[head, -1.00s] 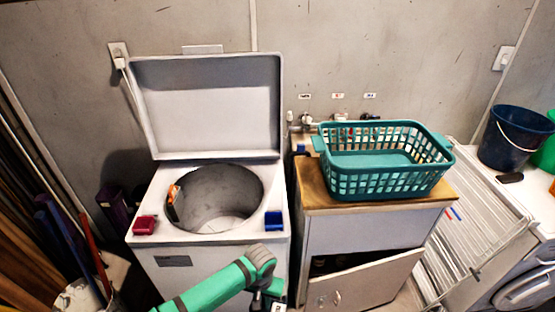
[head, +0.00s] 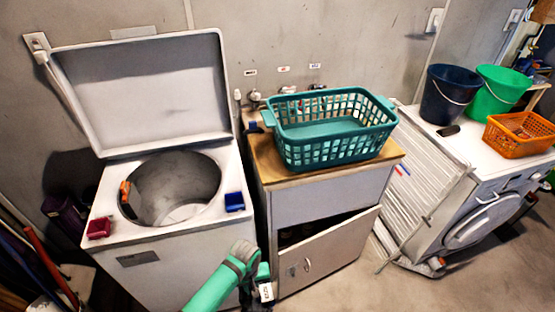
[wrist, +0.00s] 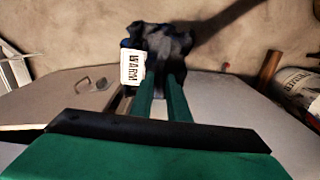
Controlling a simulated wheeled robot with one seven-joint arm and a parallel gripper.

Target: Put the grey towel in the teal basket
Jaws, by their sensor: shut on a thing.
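The teal basket (head: 335,150) stands upright on the wooden top of a low cabinet, right of the open washer. It looks empty. My gripper (wrist: 160,82) is low in front of the cabinet, apart from the basket and below its rim. In the wrist view its two green fingers are shut on a dark, crumpled cloth, which looks like the grey towel (wrist: 168,42). A white printed tag (wrist: 132,67) sits beside the cloth and also shows in the head view (head: 266,291). Most of the cloth is hidden in the head view.
The top-loading washer (head: 105,228) stands left with its lid up. The cabinet door (head: 325,255) hangs ajar near my gripper. A folded drying rack (head: 415,180) leans right of the cabinet. Buckets and an orange basket (head: 520,133) stand on the machine at right.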

